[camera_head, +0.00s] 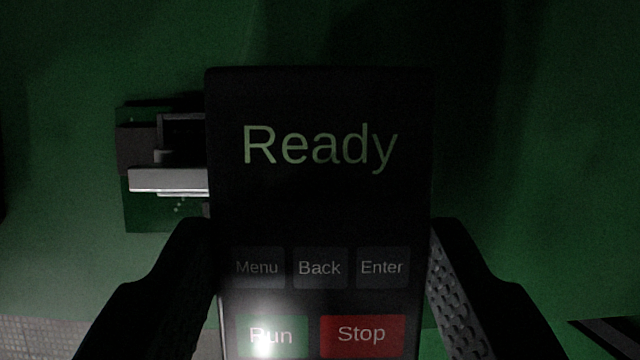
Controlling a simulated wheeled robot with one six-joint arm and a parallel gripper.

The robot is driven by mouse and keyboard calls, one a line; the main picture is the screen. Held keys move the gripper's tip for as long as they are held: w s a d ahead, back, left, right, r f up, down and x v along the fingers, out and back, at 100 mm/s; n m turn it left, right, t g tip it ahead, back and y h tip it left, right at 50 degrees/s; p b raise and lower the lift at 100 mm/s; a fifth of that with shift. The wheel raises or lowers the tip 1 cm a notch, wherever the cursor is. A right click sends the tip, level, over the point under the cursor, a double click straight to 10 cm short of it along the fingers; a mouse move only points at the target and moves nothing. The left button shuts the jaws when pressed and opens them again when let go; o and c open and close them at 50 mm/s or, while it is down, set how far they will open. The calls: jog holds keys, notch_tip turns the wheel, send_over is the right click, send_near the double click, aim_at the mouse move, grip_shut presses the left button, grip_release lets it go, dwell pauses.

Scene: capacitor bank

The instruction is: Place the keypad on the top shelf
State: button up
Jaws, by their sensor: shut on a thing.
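The keypad (320,200) is a black upright panel in the middle of the view, with "Ready" in green letters on its screen. Below are Menu, Back and Enter buttons, then a green Run and a red Stop button. My gripper (325,260) is shut on the keypad, with one dark finger along its left side and one along its right. The keypad's lower end is cut off by the picture's bottom edge. I cannot make out the top shelf.
Behind the keypad on the left is a small green plate (150,217) with a metal latch-like handle (165,181), partly hidden by the keypad. A green surface (60,160) fills the background. A grey patterned strip (40,338) lies at bottom left. The right side is in deep shadow.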

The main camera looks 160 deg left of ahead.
jog(key=shift+w, duration=0.3)
jog(key=shift+f, duration=0.9)
jog(key=shift+c, duration=0.9)
jog(key=o, duration=1.3)
jog(key=shift+d+f, duration=0.1)
jog(key=shift+s+r, duration=0.15)
jog(key=shift+r, duration=0.35)
jog(key=shift+s+a+r, duration=0.25)
jog(key=shift+s+a, duration=0.05)
jog(key=shift+s, duration=0.15)
jog(key=s+a, duration=0.3)
jog(key=s, duration=0.7)
jog(key=shift+s, duration=0.4)
